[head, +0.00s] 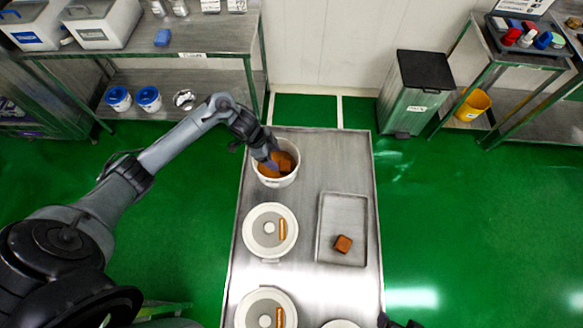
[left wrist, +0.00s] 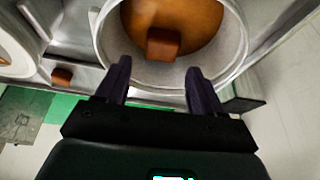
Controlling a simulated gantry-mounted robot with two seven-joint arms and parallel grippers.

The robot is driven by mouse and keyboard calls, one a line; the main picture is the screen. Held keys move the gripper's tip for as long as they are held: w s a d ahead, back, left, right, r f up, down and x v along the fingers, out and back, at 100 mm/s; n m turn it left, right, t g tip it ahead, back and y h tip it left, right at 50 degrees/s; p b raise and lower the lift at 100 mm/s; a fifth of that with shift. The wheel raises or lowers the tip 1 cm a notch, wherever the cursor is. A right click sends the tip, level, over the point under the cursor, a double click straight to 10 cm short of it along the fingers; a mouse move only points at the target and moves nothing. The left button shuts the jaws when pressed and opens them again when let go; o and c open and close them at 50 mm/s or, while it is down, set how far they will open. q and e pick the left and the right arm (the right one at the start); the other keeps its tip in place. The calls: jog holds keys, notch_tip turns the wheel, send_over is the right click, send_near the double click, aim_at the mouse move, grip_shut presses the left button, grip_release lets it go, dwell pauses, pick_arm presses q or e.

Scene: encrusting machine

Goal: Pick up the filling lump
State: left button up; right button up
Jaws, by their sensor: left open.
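A brown filling lump (head: 286,166) lies on orange-brown filling in a white bucket (head: 279,183) at the far end of the steel table. In the left wrist view the lump (left wrist: 162,44) looks like a block inside the bucket (left wrist: 111,40). My left gripper (head: 271,163) is at the bucket's opening. In the left wrist view its two fingers (left wrist: 158,82) are apart, with nothing between them, and the lump lies beyond the tips. A second brown lump (head: 343,243) sits on a grey tray (head: 329,212). Dark parts of my right arm show at the bottom edge; its jaws are not clear.
Two white lidded tubs (head: 251,232) (head: 244,312) with orange-brown bars on them stand on the table's left side, nearer than the bucket. Shelving with boxes (head: 104,26) is at the back left. A grey bin (head: 411,105) stands behind the table. Bare steel lies right of the bucket.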

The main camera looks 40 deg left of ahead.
aim_at(284, 165)
pick_arm(q)
jog(key=shift+x, duration=1.05)
jog(key=shift+w+b+x, duration=0.1)
jog(key=shift+b+x, duration=0.05)
jog(key=shift+x, duration=1.3)
jog(key=shift+w+b+x, duration=0.15)
jog(key=shift+x, duration=1.3)
jog(key=shift+r, duration=0.1)
jog(key=c, duration=0.9)
